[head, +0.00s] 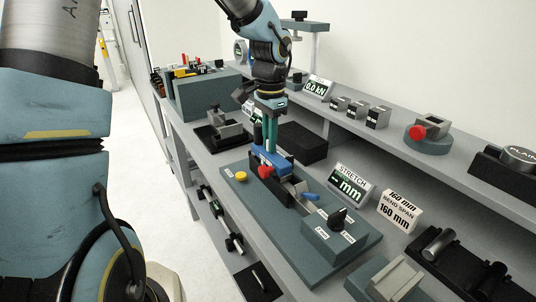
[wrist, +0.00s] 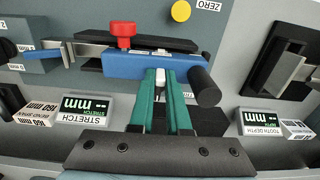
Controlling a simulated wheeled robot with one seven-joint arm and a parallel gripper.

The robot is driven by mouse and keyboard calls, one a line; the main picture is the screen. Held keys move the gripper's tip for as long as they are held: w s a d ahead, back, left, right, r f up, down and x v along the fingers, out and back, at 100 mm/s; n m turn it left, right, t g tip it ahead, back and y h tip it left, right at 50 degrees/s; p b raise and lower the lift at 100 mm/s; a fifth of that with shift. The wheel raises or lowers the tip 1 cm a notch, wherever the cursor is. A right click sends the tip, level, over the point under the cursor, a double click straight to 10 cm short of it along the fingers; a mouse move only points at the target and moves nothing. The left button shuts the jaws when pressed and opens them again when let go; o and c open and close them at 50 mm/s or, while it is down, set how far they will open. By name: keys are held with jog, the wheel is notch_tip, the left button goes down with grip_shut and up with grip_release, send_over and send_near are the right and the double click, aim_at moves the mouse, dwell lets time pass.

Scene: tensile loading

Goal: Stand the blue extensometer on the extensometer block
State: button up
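The blue extensometer (head: 268,158) is a long blue bar. It lies crosswise beyond my fingertips in the wrist view (wrist: 130,66), with a red knob (wrist: 123,31) on its far side and a black cylinder (wrist: 205,87) at its right. My gripper (head: 268,146) points down over it. Its green fingers (wrist: 162,76) are close together around a small pale tab at the bar's near edge. The bar is over a dark rail on the teal base plate (head: 262,222). I cannot tell whether it touches what is beneath, nor which part is the extensometer block.
A teal box with a black dial (head: 338,217) and a blue lever (head: 310,197) are on the plate's right. A yellow ZERO button (head: 241,176) is at left. The STRETCH display (head: 350,184) stands behind. A black block (head: 302,142) and a vise-like fixture (head: 222,130) are nearby.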

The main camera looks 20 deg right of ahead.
grip_shut()
jog(key=shift+r, duration=0.1)
dwell(1.2)
